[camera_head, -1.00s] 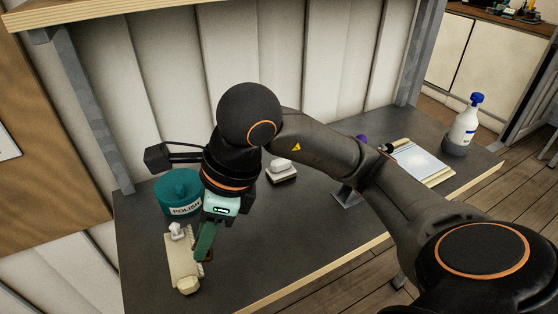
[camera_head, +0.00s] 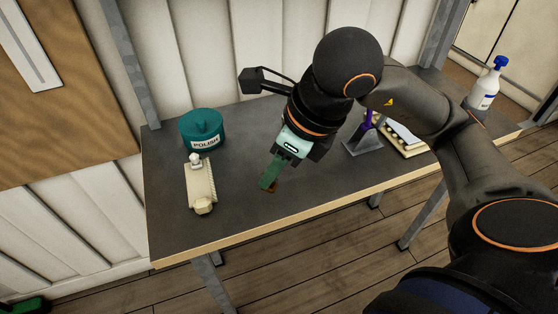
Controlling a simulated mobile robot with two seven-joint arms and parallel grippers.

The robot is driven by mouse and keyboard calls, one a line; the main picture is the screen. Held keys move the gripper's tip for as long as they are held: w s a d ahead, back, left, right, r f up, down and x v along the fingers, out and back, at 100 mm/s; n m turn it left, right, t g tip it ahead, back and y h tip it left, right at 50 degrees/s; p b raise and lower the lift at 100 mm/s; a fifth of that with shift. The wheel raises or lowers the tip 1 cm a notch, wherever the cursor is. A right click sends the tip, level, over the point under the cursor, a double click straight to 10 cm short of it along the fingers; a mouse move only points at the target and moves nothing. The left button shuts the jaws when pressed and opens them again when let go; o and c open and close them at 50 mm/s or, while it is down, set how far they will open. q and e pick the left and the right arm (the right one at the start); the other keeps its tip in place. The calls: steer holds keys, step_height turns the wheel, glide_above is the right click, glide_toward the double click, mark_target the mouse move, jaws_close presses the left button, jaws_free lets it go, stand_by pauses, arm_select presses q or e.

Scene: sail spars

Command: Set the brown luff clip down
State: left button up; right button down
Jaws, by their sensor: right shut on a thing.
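My right gripper (camera_head: 268,183) points down over the middle of the dark workbench (camera_head: 240,210), right of a cream block-like piece. It is shut on the brown luff clip (camera_head: 273,187). Only a small brown bit of the clip shows at the green fingertips; the fingers hide the rest. The clip is low, near the bench top, but I cannot tell whether it touches. My left gripper is not in view.
A teal polish tub (camera_head: 203,130) and the cream piece (camera_head: 200,187) with a white knob stand at the left. A grey stand (camera_head: 362,142), a tray (camera_head: 412,147) and a spray bottle (camera_head: 485,85) are at the right. The bench front between is clear.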

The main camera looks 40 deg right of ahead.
steer(key=w+d+f, duration=0.2)
steer(key=w+d+f+b, duration=0.1)
steer(key=w+f, duration=0.1)
steer(key=w+d+f, duration=0.2)
steer(key=f, duration=0.1)
steer(key=shift+w+d, duration=0.35)
steer(key=shift+w+d+f, duration=0.1)
steer(key=shift+w+f, duration=0.05)
steer(key=shift+w+d+f, duration=0.15)
steer(key=shift+w+f, duration=0.05)
steer(key=shift+f, duration=0.15)
step_height(320, 180, down, 3)
steer(key=shift+w+d+f, duration=0.1)
steer(key=shift+f+b, duration=0.3)
steer(key=shift+b, duration=0.25)
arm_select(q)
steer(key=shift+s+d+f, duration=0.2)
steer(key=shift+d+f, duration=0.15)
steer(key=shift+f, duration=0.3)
arm_select(e)
steer(key=c, duration=0.7)
jaws_free()
steer(key=shift+r, duration=0.1)
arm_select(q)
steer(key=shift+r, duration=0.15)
arm_select(e)
steer(key=shift+r, duration=0.1)
